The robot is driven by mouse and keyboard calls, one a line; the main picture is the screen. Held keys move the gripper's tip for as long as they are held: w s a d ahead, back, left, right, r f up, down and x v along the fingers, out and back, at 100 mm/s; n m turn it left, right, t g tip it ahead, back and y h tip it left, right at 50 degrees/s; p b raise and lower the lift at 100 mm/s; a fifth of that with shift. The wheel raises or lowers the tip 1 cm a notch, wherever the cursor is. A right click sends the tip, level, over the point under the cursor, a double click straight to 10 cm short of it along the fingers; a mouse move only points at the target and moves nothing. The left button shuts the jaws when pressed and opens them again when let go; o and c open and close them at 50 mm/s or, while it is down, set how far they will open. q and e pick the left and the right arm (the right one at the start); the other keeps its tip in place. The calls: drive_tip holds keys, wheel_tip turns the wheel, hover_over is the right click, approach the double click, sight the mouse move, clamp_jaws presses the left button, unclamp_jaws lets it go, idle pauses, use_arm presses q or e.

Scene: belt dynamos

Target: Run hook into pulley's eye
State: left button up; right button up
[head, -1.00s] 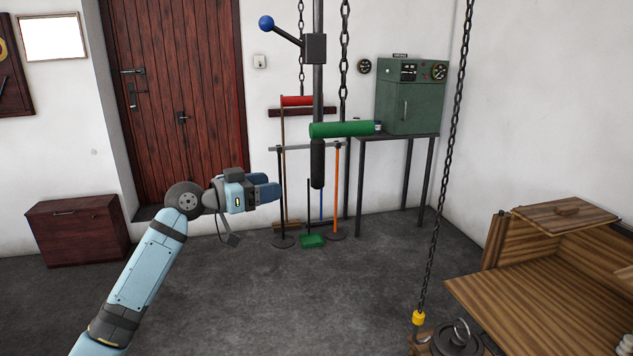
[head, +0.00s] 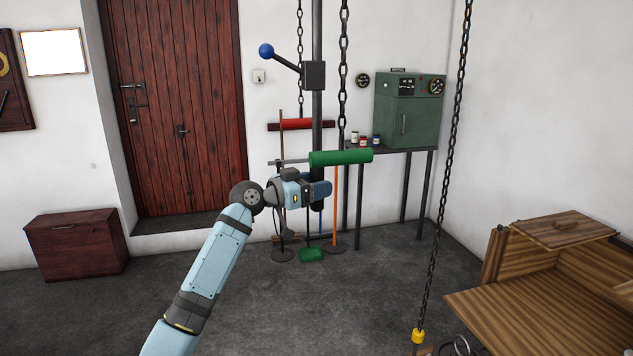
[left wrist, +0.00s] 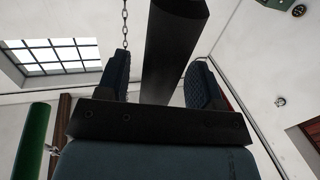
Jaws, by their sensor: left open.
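The chain (head: 448,170) hangs at the right in the head view and ends in a yellow fitting (head: 418,336) at the bottom edge. The hook below it is cut off. A small metal ring, seemingly the pulley's eye (head: 462,344), shows just right of the fitting; the pulley's body is mostly out of frame. My left gripper (head: 321,190) is open at the dark lower grip of the hanging pole (head: 317,120). In the left wrist view the black grip (left wrist: 172,50) passes between the open fingers (left wrist: 158,80); contact cannot be told. My right gripper is not in view.
The pole carries a blue-ball lever (head: 266,50). A green roller (head: 345,158) is beside it, and a red roller (head: 305,124) is behind. A wooden bench (head: 535,300) stands at lower right, and a green cabinet (head: 408,110) at the back. The floor between is clear.

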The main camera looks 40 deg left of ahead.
use_arm(q)
drive_tip(key=shift+w, duration=0.15)
drive_tip(key=shift+c, duration=0.3)
clamp_jaws()
drive_tip(key=w+d+b, duration=0.1)
drive_tip(key=w+d, duration=1)
drive_tip(key=w, duration=0.2)
drive_tip(key=shift+w+d+b, duration=0.25)
drive_tip(key=shift+d+b, duration=0.05)
drive_tip(key=shift+b, duration=0.05)
drive_tip(key=shift+o, duration=0.3)
unclamp_jaws()
drive_tip(key=shift+s, duration=0.1)
